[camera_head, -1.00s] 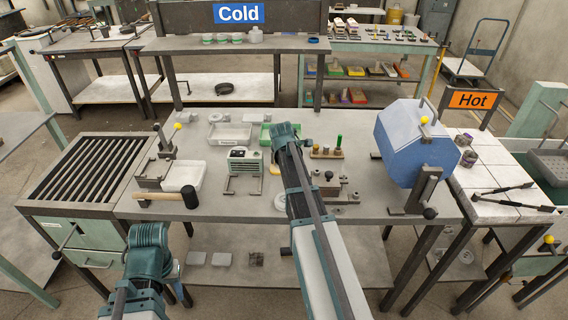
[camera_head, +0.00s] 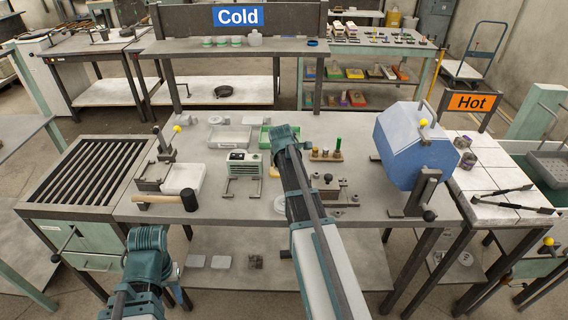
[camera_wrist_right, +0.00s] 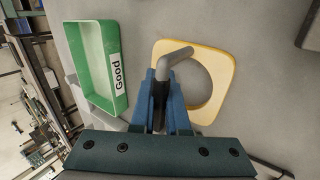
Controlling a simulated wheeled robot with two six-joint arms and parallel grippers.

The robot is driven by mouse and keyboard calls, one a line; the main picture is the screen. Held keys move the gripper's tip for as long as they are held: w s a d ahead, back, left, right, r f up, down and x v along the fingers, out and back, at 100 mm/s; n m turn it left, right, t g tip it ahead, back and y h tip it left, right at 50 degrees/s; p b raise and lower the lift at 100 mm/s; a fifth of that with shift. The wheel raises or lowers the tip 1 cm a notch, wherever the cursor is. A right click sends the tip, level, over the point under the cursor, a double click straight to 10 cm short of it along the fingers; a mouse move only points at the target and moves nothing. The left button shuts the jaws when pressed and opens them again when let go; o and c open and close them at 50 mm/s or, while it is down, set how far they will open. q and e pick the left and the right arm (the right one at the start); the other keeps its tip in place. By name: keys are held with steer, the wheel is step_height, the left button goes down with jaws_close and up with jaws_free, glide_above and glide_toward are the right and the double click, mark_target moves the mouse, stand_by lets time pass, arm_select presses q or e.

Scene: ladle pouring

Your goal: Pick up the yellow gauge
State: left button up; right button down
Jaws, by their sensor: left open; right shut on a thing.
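The yellow gauge (camera_wrist_right: 218,68) is a flat pale-yellow square plate with a large round hole and a bent grey handle (camera_wrist_right: 176,57). My right gripper (camera_wrist_right: 160,92) is shut on the handle, with the plate just beyond and beside the fingers. I cannot tell whether the plate touches the table. In the head view only a sliver of the gauge (camera_head: 274,171) shows beside my right arm, and the right fingers are hidden behind it. My left gripper (camera_head: 172,272) is low at the left, in front of the table, away from the gauge; it is open.
A green tray labelled Good (camera_wrist_right: 98,62) lies beside the gauge. A pale green device (camera_head: 244,163) stands left of my right arm, and a wooden block with weights (camera_head: 326,155) right of it. A mallet (camera_head: 170,199) lies front left; a blue drum (camera_head: 415,145) stands right.

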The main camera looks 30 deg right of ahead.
steer(key=shift+r, duration=0.1)
steer(key=shift+r+p, duration=0.55)
steer(key=shift+p, duration=0.1)
step_height(320, 180, up, 3)
steer(key=p, duration=0.3)
steer(key=s+a, duration=0.3)
steer(key=s, duration=0.1)
steer(key=s+a, duration=0.3)
steer(key=s, duration=0.1)
steer(key=s+a, duration=0.3)
steer(key=s, duration=0.1)
steer(key=shift+s+a+r+p, duration=0.3)
steer(key=shift+s+r, duration=0.05)
steer(key=shift+s, duration=0.05)
steer(key=shift+s, duration=0.1)
